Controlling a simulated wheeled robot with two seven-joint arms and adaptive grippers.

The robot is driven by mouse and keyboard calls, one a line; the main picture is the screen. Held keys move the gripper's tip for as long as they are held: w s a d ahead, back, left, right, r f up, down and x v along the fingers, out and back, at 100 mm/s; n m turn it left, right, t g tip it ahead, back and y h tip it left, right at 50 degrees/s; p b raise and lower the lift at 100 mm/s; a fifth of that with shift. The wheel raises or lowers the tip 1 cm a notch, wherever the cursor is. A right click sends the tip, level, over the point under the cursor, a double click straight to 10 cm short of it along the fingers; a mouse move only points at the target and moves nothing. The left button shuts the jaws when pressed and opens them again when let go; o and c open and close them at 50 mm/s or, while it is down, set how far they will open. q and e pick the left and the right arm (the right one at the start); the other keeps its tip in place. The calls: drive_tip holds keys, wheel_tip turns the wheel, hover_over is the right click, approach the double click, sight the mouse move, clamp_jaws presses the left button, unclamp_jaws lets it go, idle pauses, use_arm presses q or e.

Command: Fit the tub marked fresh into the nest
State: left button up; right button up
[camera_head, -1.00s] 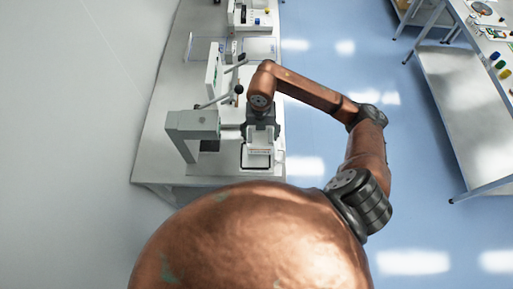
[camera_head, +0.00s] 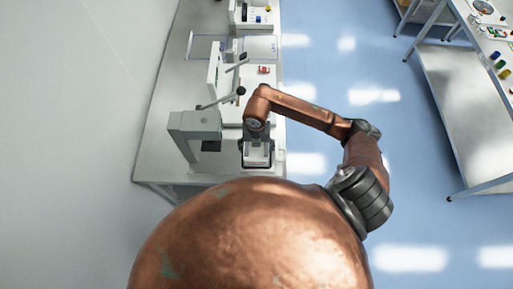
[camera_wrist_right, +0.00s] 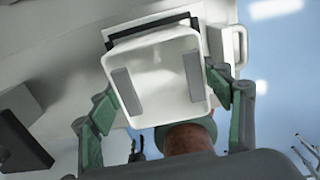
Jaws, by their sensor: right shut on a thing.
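My right gripper (camera_head: 256,143) is shut on a white, squarish tub (camera_head: 257,159) at the near end of the bench. In the right wrist view, its green-padded fingers (camera_wrist_right: 163,98) are on two opposite sides of the white tub (camera_wrist_right: 157,78), which shows two grey strips. A dark square edge (camera_wrist_right: 150,29), apparently the nest's, shows past the tub's far side, and the tub looks slightly turned to it. I cannot tell whether the tub is seated in it. No marking on the tub is readable. My left gripper is not in view.
A grey press-like frame (camera_head: 194,122) stands just left of the tub, with levers (camera_head: 222,100) behind it. A small red thing (camera_head: 264,70) lies farther back on the bench (camera_head: 160,150). Another table (camera_head: 450,95) stands at right across blue floor.

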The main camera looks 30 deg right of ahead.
sight(257, 155)
drive_tip(key=o, duration=1.2)
drive_tip(key=shift+s, duration=0.1)
drive_tip(key=shift+c, duration=0.2)
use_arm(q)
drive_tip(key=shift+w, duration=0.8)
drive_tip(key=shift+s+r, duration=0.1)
use_arm(e)
drive_tip(key=shift+r, duration=0.3)
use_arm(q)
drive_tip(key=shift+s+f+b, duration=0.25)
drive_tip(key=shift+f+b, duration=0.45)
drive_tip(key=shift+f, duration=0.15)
use_arm(e)
wheel_tip(257, 155, up, 12)
drive_tip(key=shift+f, duration=0.15)
drive_tip(key=shift+f, duration=0.1)
